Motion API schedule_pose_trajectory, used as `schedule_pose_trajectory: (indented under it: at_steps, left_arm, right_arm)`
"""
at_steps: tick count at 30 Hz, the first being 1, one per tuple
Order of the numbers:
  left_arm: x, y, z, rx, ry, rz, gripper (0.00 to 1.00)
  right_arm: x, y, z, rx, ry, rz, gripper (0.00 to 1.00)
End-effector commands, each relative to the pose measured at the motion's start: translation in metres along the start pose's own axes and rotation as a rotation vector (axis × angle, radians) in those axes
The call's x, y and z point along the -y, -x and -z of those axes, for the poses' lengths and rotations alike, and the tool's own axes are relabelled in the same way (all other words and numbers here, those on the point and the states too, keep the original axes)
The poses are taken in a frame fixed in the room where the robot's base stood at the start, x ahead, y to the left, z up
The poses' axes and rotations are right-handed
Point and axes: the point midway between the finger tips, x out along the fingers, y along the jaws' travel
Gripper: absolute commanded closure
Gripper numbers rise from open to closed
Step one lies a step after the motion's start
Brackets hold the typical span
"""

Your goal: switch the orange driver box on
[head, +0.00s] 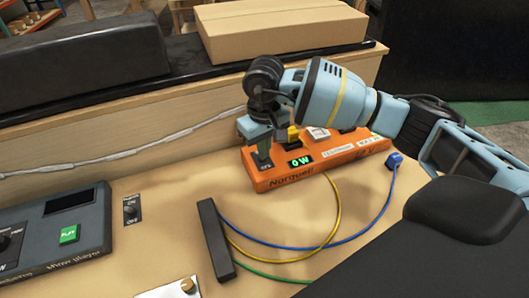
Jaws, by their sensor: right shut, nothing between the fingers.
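The orange driver box (310,166) lies on the wooden desk, right of the middle in the head view, with "Norquell" on its front. Its small display (300,161) shows a green "0 W". A yellow part and a white part stand on its top. My right gripper (262,146) is shut and empty, pointing down over the box's left end. A dark green part (264,158) of the box sits right below the fingers. I cannot tell whether they touch it. My right wrist hides part of the box's top. My left gripper is out of view.
A dark player console (50,241) with a green PLAY button is at the left. A small ON/OFF switch (131,209) and a black bar (215,240) lie on the desk. Yellow, blue and green cables run in front of the box. A cardboard box (285,30) stands on the ledge behind.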

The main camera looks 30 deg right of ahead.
Motion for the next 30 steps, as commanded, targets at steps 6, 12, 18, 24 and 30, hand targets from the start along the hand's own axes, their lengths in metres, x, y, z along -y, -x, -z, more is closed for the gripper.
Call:
schedule_pose_trajectory:
  at_steps: [6, 12, 18, 24, 30]
  left_arm:
    - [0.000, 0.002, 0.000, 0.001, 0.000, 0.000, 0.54]
    - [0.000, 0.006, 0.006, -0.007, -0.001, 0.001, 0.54]
    - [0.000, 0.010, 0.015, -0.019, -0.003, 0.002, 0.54]
    - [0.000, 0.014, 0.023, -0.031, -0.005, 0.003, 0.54]
    - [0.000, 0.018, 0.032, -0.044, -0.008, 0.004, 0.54]
  right_arm:
    - [0.000, 0.002, 0.000, 0.000, 0.000, 0.000, 1.00]
    - [0.000, 0.015, -0.001, -0.002, 0.000, -0.001, 1.00]
    - [0.000, 0.029, -0.003, -0.002, 0.000, -0.001, 1.00]
    - [0.001, 0.042, -0.004, -0.002, 0.000, -0.001, 1.00]
    - [0.001, 0.055, -0.006, -0.002, 0.000, 0.000, 1.00]
